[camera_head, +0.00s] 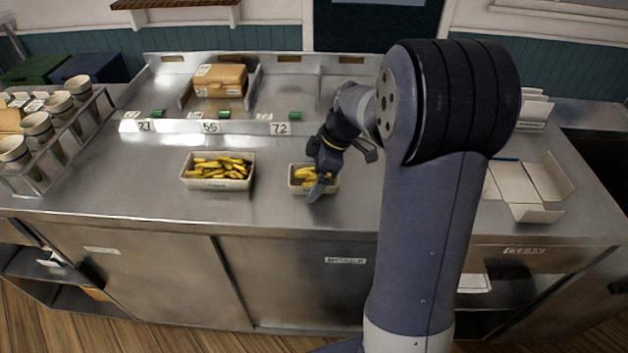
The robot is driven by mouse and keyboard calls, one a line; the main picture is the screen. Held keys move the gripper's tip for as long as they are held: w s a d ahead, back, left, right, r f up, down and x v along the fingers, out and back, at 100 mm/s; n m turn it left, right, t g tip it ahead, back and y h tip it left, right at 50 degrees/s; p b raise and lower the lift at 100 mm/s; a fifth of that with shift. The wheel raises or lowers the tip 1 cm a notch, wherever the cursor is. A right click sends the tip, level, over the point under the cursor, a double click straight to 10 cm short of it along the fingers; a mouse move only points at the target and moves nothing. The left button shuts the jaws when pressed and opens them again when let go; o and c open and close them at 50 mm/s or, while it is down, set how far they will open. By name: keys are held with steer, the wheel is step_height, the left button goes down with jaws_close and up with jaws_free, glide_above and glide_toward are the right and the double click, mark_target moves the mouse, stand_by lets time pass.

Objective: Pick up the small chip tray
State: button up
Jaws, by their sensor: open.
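The small chip tray (298,187) is a pale open tray of yellow chips on the steel counter, near its front edge. A larger chip tray (217,183), also full of chips, sits to its left. My gripper (342,177) is open and over the right part of the small tray, with dark fingers pointing down. One finger crosses in front of the tray's front side. The gripper hides the tray's right part. I cannot tell whether the fingers touch it.
The steel counter (120,195) is clear around both trays. Numbered bays along the back hold a brown box (220,80). A rack of striped cups (37,130) stands at the left. An unfolded carton (525,185) lies at the right, beyond my arm.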

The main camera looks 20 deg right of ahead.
steer(key=shift+f, duration=0.2)
steer(key=c, duration=1.6)
steer(key=shift+c, duration=0.5)
steer(key=shift+r, duration=0.15)
